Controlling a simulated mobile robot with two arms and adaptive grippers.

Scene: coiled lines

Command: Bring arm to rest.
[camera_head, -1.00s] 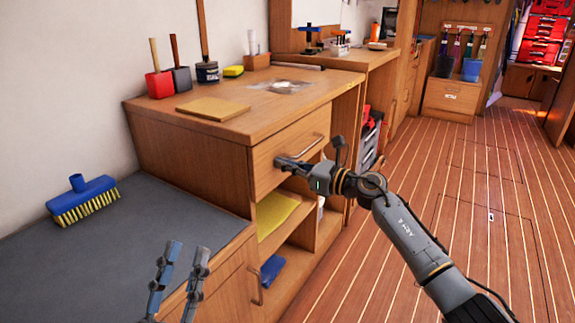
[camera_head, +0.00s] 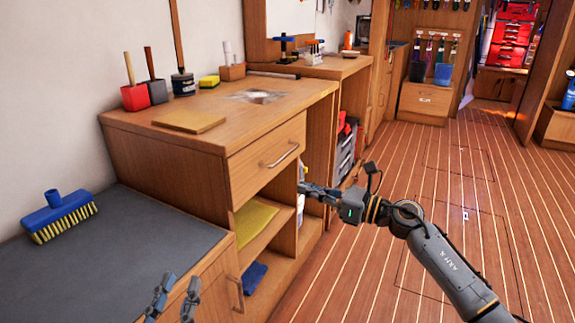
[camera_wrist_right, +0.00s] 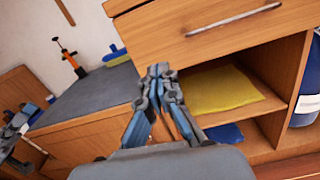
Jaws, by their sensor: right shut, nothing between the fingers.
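My right gripper (camera_head: 308,190) is shut and empty, in front of the wooden cabinet and below and right of the drawer handle (camera_head: 281,156). It is apart from the handle. In the right wrist view its fingertips (camera_wrist_right: 160,72) are together, with the drawer front (camera_wrist_right: 205,32) above and behind them. My left gripper (camera_head: 176,298) is at the bottom of the head view beside the grey-topped counter (camera_head: 125,235). Its two fingers stand apart with nothing seen between them.
The cabinet's open shelves hold a yellow cloth (camera_head: 253,222) and a blue cloth (camera_head: 255,276). A blue brush (camera_head: 60,214) lies on the grey counter. Red and grey tool holders (camera_head: 135,97) stand on the wooden top. The plank floor (camera_head: 440,200) to the right is clear.

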